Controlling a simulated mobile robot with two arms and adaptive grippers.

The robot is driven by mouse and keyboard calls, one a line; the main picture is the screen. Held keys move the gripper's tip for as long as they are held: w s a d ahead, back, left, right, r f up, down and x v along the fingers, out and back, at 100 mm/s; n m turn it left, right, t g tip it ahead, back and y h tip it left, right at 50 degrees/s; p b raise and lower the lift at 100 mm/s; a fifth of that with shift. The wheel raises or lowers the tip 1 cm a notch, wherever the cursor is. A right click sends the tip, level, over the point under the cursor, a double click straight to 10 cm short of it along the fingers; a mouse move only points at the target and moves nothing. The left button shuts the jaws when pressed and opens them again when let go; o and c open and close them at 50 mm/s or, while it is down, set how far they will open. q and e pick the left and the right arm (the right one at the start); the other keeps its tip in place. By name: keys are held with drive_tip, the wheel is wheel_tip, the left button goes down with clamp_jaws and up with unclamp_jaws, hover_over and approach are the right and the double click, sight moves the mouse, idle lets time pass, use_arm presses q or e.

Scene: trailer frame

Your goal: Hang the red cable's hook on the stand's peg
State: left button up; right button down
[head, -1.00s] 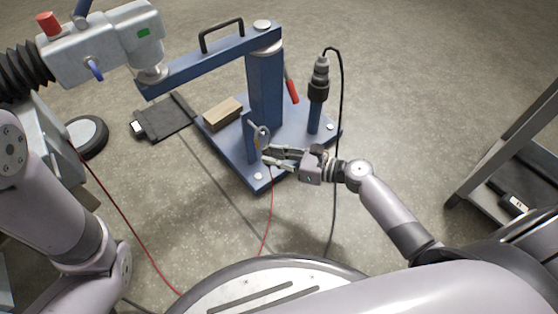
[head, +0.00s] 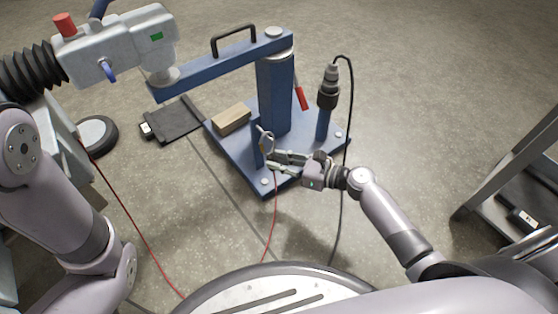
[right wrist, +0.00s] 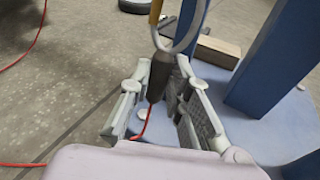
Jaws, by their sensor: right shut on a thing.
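The blue stand (head: 274,95) has a short upright post (head: 258,150) at its front left corner. The red cable's hook (head: 266,143) is at that post's top; in the right wrist view its grey metal loop (right wrist: 187,40) rises from a dark sleeve (right wrist: 160,78). A yellow-brown piece (right wrist: 156,12) meets the loop at the view's top; I cannot tell whether the loop is around the peg. My right gripper (head: 270,161) is shut on the sleeve, with its fingers on both sides (right wrist: 160,100). The red cable (head: 274,215) hangs below. My left gripper is out of view.
A drill-like tool (head: 328,88) stands upright at the stand's right, its dark cable running down beside my right wrist. A wooden block (head: 231,119) lies on the base. A grey machine head (head: 120,55) is at upper left. A metal frame (head: 510,165) stands at right.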

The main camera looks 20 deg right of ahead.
drive_tip(key=c, duration=1.4)
unclamp_jaws()
drive_tip(key=shift+s+d, duration=0.1)
drive_tip(key=v, duration=1.1)
drive_tip(key=shift+s+d, duration=0.2)
drive_tip(key=shift+d, duration=0.1)
